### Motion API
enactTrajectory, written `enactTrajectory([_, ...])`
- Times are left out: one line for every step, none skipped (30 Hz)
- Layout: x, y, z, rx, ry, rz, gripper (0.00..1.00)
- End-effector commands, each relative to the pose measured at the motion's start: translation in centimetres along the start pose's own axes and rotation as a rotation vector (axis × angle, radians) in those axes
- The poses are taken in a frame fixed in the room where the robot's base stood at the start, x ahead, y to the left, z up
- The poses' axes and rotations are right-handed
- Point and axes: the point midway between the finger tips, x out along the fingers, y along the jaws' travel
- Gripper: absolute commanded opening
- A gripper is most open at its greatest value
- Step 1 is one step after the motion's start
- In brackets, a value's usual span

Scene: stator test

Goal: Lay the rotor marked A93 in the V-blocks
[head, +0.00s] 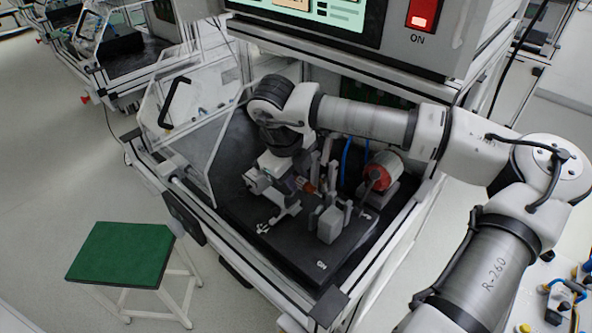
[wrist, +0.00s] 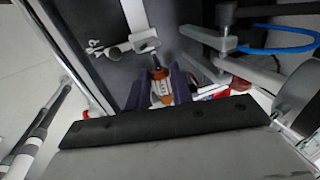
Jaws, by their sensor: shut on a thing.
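My gripper (head: 280,178) is low inside the test bench, over the black base plate (head: 262,236). It is shut on a rotor (wrist: 160,88), which shows orange-copper with a dark shaft end between the dark fingers in the wrist view. In the head view only a small reddish part of the rotor (head: 309,187) shows beside the gripper. No A93 mark can be read. Pale grey block-like supports, which look like the V-blocks (head: 329,224), stand on the plate near the gripper. Whether the rotor touches them cannot be told.
A red-and-grey motor (head: 383,171) sits right of the gripper, with blue cables (head: 348,160) behind. A clear guard with a black handle (head: 174,100) stands open at left. The bench's frame encloses the space. A green-topped stool (head: 120,252) stands outside.

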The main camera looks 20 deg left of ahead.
Motion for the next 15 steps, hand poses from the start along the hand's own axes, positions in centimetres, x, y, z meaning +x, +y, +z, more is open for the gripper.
enactTrajectory([0.5,0.2,0.0,-0.001,0.000,0.000,0.00])
enactTrajectory([0.7,0.2,0.0,-0.001,0.000,0.000,0.00])
enactTrajectory([0.9,0.3,0.0,0.000,0.000,0.000,0.00])
enactTrajectory([1.1,0.3,0.0,0.000,0.000,0.000,0.00])
enactTrajectory([1.4,0.4,0.0,0.000,0.000,0.000,0.00])
enactTrajectory([1.6,0.4,0.0,0.000,0.000,0.000,0.00])
enactTrajectory([1.8,0.5,0.0,0.000,0.000,0.000,0.00])
enactTrajectory([2.0,0.6,0.0,0.000,0.000,0.000,0.00])
enactTrajectory([2.3,0.6,0.0,0.000,0.000,0.000,0.00])
enactTrajectory([2.5,0.7,0.0,0.000,0.000,0.000,0.00])
enactTrajectory([2.7,0.7,0.0,0.000,0.000,0.000,0.00])
enactTrajectory([3.0,0.8,0.0,0.000,0.000,0.000,0.00])
enactTrajectory([3.2,0.9,0.0,0.000,0.000,0.001,0.00])
enactTrajectory([3.5,0.9,0.0,0.001,0.000,0.000,0.00])
enactTrajectory([3.8,1.0,0.0,0.001,0.000,-0.001,0.00])
